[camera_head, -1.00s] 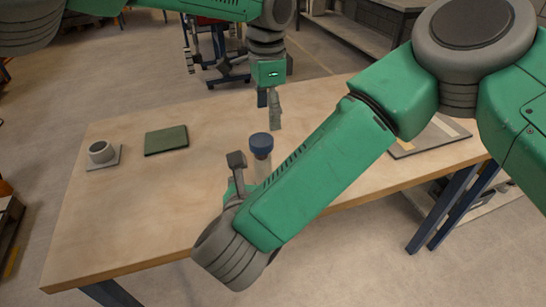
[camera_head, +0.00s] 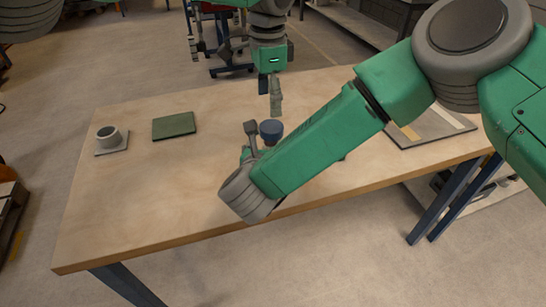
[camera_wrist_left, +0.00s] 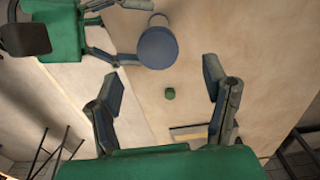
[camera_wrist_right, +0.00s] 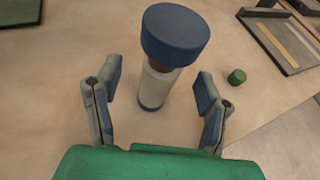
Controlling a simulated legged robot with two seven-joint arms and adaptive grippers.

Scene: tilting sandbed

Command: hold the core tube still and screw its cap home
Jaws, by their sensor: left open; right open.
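The core tube (camera_wrist_right: 158,87) is a pale upright cylinder with a blue base band. Its wide blue cap (camera_wrist_right: 175,35) sits on top, with a reddish-brown neck showing below. The cap also shows in the head view (camera_head: 271,130) and the left wrist view (camera_wrist_left: 158,47). My right gripper (camera_wrist_right: 160,85) is open, its fingers to either side of the tube's line; contact is not visible. In the head view my right forearm hides most of the tube. My left gripper (camera_wrist_left: 163,85) is open and empty, above the table and off to one side of the cap.
A small green cylinder (camera_wrist_right: 237,76) stands near the tube. A tray with strips (camera_head: 425,128) lies at the table's right. A green pad (camera_head: 174,126) and a grey cup on a plate (camera_head: 109,137) are at the left. The table's left half is mostly clear.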

